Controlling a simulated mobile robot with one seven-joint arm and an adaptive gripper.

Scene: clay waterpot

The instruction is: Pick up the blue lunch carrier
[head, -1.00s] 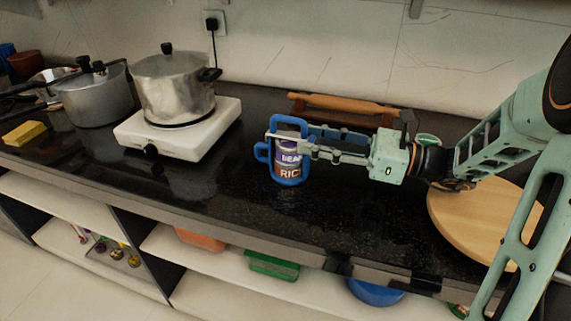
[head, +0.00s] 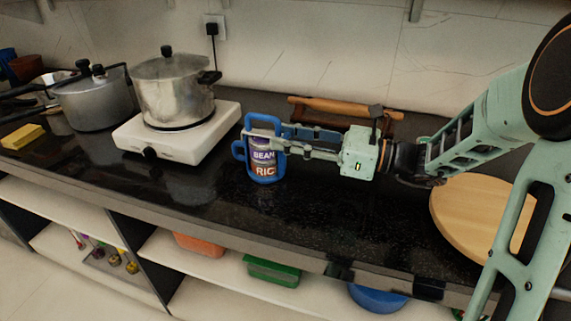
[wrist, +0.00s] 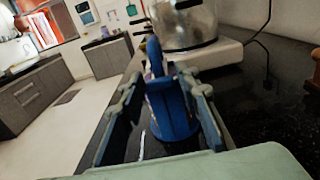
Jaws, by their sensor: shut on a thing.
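The blue lunch carrier (head: 277,168) is a blue frame with a top handle and a side handle, around cans labelled "BEAN" and "RIC". It is upright over the black counter in the head view. My gripper (head: 262,138) reaches in from the right and is shut on the upper part of the carrier. In the wrist view the carrier (wrist: 176,118) stands between my two fingers (wrist: 165,105). I cannot tell whether its base touches the counter.
A steel pot (head: 173,92) stands on a white hot plate (head: 184,142) left of the carrier. A rolling pin (head: 345,106) on a stand lies behind my gripper. A round wooden board (head: 470,215) is at the right. The counter in front of the carrier is clear.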

